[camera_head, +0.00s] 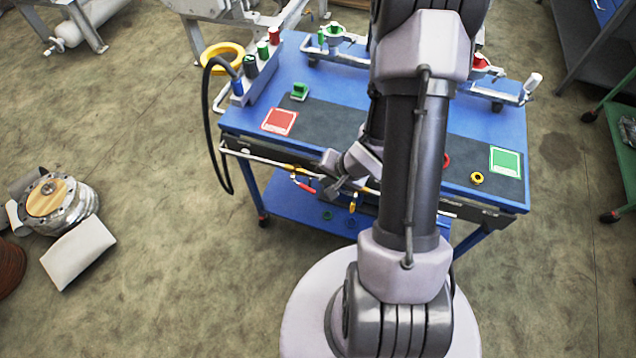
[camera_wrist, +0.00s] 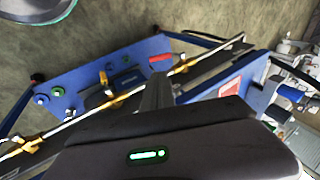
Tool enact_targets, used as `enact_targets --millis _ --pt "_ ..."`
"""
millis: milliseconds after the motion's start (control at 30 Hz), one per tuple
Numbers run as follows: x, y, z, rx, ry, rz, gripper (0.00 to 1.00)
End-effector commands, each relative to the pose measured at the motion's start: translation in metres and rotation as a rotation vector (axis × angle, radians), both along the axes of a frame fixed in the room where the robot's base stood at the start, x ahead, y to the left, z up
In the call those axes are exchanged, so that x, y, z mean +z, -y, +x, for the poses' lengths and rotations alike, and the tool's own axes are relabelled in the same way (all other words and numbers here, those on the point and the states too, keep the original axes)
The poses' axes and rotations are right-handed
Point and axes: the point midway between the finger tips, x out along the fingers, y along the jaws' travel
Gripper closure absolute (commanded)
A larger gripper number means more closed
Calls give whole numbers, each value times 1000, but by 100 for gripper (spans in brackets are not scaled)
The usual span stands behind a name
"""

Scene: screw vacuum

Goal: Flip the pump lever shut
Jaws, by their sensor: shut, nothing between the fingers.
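A red-handled lever (camera_head: 304,186) sits on the pipe along the front of the blue cart, to the left of my gripper (camera_head: 331,188). In the wrist view the red lever (camera_wrist: 160,58) shows just beyond the tips of my shut fingers (camera_wrist: 159,76). Whether they touch it I cannot tell. A yellow-handled lever (camera_head: 352,206) hangs from the same pipe to the right of my gripper. It also shows in the wrist view (camera_wrist: 104,78). No label tells which of the two is the pump lever. My gripper is shut and empty.
My arm covers the cart's middle. The floor left of the cart is clear nearby.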

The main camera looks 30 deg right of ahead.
Motion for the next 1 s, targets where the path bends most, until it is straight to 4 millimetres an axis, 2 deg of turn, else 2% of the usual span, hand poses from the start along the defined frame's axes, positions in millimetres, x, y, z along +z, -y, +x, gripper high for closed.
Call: enact_targets --millis 33,100,300,500,700,1000 --pt "-15 -2 4 4 -1 0 100" --pt "-30 -3 11 3 -1 1 100" --pt "-69 -8 31 4 -1 1 100" --pt "-100 -12 48 2 0 0 100" --pt "-111 -13 56 2 -1 -1 100" --pt "-111 -13 56 1 -1 -1 100"
